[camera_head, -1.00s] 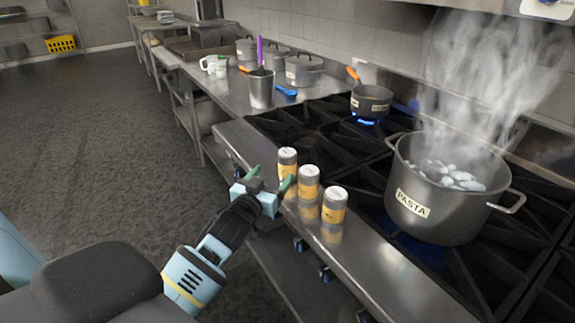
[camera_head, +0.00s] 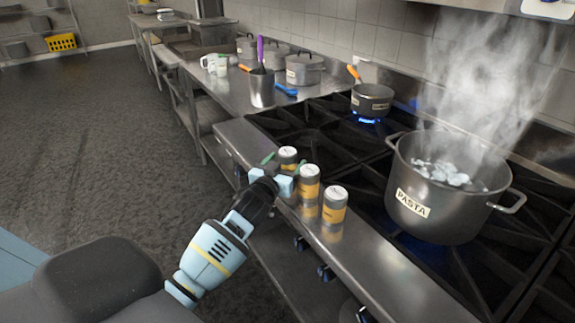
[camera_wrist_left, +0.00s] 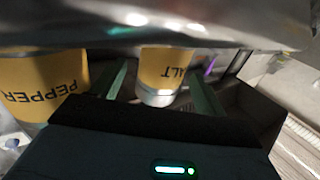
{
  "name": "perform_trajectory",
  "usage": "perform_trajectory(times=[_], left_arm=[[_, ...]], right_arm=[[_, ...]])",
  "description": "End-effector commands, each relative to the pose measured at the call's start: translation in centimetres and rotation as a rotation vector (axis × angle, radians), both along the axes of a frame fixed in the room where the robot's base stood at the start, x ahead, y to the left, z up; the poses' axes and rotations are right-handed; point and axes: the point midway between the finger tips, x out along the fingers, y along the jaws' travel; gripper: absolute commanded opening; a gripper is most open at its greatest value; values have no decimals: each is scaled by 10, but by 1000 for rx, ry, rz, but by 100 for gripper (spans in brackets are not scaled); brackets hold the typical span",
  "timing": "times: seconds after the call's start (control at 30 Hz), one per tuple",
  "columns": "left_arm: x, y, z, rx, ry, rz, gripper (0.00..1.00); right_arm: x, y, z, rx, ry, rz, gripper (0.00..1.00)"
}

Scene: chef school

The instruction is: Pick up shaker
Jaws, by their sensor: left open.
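Three yellow-and-grey shakers stand in a row on the steel front ledge of the stove: a far one (camera_head: 288,152), a middle one (camera_head: 308,187) and a near one (camera_head: 334,207). My left gripper (camera_head: 284,163) is open at the far shaker, its green fingers to either side of it. In the left wrist view, a shaker (camera_wrist_left: 163,68) with upside-down lettering ending in "ALT" stands between the open fingers (camera_wrist_left: 160,88). A shaker marked PEPPER (camera_wrist_left: 40,85) is outside the fingers, to the left. My right gripper is not in view.
A large steaming pot marked PASTA (camera_head: 440,195) stands on the stove right of the shakers. A smaller pan (camera_head: 371,101) sits over a blue flame behind. A metal utensil cup (camera_head: 262,92) and lidded pots (camera_head: 304,69) stand on the far counter. Open floor lies left.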

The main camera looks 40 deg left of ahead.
Motion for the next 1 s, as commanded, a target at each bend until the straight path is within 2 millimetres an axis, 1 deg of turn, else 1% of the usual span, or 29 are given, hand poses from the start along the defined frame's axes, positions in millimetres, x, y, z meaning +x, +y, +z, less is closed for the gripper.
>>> perform_trajectory(times=[0.07, 0.1, 0.4, 0.5, 0.77, 0.87, 1.0], left_arm=[[0, 0, 0, 0, 0, 0, 74], [0, 0, 0, 0, 0, 0, 71], [0, 0, 0, 0, -1, 0, 32], [0, 0, 1, 0, -2, 0, 20], [0, 0, 2, 1, -3, 0, 20], [0, 0, 7, 1, -5, 0, 20], [0, 0, 21, 2, -7, -1, 20]], right_arm=[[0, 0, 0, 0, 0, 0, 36], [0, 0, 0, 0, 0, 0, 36], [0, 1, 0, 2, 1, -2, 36], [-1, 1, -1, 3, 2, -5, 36], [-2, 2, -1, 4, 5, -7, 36], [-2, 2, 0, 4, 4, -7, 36], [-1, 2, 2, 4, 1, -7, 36]])
